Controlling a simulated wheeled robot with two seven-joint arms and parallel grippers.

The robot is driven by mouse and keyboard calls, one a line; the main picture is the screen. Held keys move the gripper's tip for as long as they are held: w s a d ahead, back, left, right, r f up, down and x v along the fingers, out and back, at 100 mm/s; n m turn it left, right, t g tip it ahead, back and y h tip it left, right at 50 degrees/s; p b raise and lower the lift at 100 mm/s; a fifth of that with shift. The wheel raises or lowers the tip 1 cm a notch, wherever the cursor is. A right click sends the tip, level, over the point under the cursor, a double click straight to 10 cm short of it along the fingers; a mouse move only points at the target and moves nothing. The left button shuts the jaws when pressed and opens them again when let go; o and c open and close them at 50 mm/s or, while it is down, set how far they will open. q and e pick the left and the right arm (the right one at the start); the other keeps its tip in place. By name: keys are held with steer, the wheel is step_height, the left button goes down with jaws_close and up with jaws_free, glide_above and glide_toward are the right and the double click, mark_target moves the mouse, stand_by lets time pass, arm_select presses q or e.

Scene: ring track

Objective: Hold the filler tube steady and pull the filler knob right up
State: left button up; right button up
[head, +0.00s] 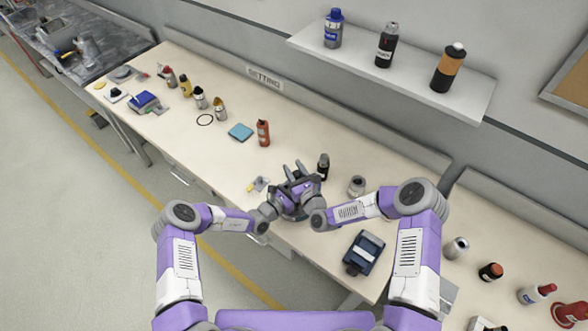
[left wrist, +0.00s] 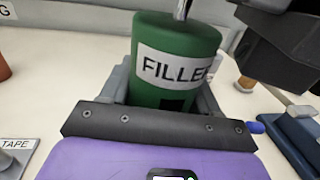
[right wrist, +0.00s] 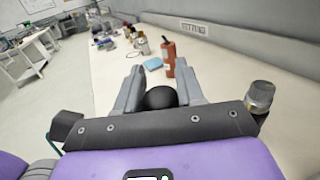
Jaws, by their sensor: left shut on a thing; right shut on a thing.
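The green filler tube (left wrist: 178,90), labelled FILLER, stands upright in the left wrist view. My left gripper (left wrist: 170,88) is shut on it, with its fingers on both sides of the tube. A thin metal rod (left wrist: 183,9) shows out of the tube's top. The black round filler knob (right wrist: 160,98) is between the fingers of my right gripper (right wrist: 160,90), which is shut on it. In the head view my right gripper (head: 296,176) is close beside and above the left one, over the bench; the grippers hide the tube there.
A dark bottle (head: 323,166) and a grey metal can (head: 357,186) stand right of my grippers. A dark blue device (head: 364,252) lies nearer the front edge. A red bottle (head: 263,132) and a blue pad (head: 240,131) are to the left.

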jaws_close()
step_height(320, 180, up, 5)
steer(key=shift+d, duration=0.1)
arm_select(q)
steer(key=shift+f, duration=0.1)
steer(key=shift+a, duration=0.1)
arm_select(e)
steer(key=o, duration=1)
jaws_free()
